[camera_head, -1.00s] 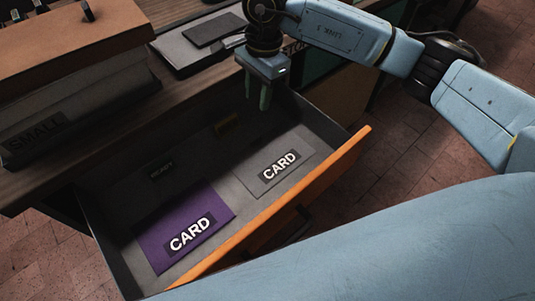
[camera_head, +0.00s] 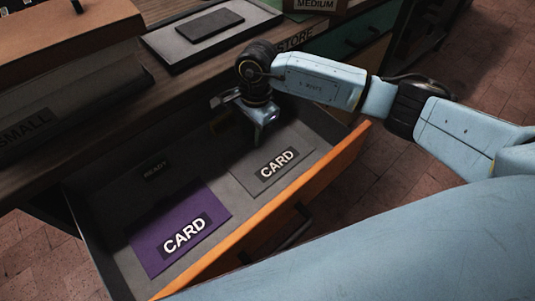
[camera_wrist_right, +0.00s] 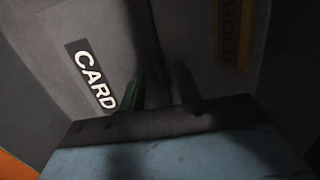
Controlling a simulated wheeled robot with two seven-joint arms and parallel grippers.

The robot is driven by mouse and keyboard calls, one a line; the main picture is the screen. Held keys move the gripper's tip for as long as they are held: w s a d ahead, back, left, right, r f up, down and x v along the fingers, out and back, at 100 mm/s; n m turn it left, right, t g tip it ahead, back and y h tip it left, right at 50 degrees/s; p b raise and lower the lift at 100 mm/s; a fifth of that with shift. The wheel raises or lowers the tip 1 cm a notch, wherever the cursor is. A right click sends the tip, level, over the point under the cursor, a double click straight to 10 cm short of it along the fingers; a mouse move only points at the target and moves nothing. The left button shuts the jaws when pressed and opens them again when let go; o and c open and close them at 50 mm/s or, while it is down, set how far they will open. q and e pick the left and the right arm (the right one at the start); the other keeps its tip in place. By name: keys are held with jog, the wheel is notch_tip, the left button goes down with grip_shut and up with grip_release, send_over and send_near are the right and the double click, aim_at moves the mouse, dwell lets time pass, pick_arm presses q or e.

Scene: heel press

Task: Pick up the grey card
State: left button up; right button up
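The grey card (camera_head: 265,176), with a black CARD label, lies flat in the right part of the open drawer (camera_head: 112,262). It also shows at the left of the right wrist view (camera_wrist_right: 62,22). My right gripper (camera_head: 257,141) points down into the drawer, just behind the card's far left edge. In the right wrist view its two green fingers (camera_wrist_right: 162,84) stand apart, close to the card's edge; I cannot tell whether they touch it. The shadow there is deep. My left gripper is not in view.
A purple card (camera_head: 182,229) lies in the drawer left of the grey one. A READY label (camera_head: 155,170) and a yellow HOLD label (camera_wrist_right: 234,30) mark the drawer. The orange front (camera_head: 262,228) is the near edge. A dark pad (camera_head: 210,25) sits on the desk.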

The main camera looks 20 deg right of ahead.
jog(key=shift+f, duration=0.1)
jog(key=shift+c, duration=0.2)
grip_shut()
